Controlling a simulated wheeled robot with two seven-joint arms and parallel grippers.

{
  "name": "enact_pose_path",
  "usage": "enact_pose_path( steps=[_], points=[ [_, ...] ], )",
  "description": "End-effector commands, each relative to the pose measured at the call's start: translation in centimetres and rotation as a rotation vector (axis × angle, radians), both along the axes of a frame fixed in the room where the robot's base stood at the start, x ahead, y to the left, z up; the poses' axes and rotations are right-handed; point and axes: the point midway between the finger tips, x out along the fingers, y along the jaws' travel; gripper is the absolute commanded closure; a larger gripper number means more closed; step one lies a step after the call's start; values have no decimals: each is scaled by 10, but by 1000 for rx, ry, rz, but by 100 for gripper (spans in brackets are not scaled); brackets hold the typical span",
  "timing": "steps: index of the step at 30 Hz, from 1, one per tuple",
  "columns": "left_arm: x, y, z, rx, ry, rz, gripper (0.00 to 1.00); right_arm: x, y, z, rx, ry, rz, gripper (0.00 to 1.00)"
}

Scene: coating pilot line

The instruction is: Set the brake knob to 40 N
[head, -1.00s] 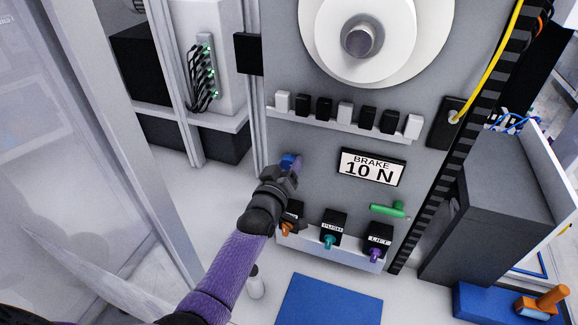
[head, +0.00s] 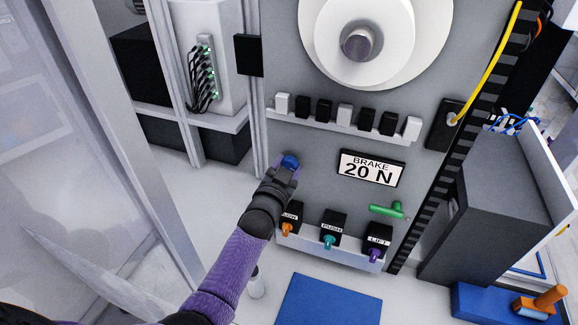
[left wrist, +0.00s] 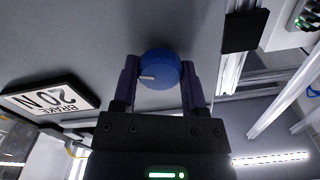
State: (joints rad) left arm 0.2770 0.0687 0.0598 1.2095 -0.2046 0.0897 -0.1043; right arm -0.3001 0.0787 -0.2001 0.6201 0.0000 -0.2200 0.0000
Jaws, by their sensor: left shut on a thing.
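The blue brake knob (head: 289,161) sits on the grey machine panel, left of the brake display. My left gripper (head: 284,170) is shut on the knob, with one finger on each side of it. In the left wrist view the knob (left wrist: 160,69) shows between the two fingers (left wrist: 159,85), and its white pointer mark is toward the picture's left. The brake display (head: 371,168) reads 20 N. It also shows, turned over, in the left wrist view (left wrist: 50,99). My right gripper is not in view.
A green handle (head: 387,210) is below the display. Black blocks with orange, teal (head: 329,241) and purple levers line the panel's lower ledge. A row of black and white blocks (head: 345,112) is above. A large white roll (head: 410,40) is at the top.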

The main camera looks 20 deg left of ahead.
Motion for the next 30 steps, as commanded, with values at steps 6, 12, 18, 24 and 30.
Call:
enact_pose_path(
  steps=[6,12,18,24,30],
  points=[
    [0,0,-2,213,13,-1,100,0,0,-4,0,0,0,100],
    [0,0,-3,815,48,-1,100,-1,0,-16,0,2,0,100],
    [0,-1,-1,869,51,-2,100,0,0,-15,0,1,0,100],
    [0,0,-1,866,51,-2,13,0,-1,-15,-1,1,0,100],
    [0,0,0,864,50,-1,3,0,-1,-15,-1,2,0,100]
  ],
)
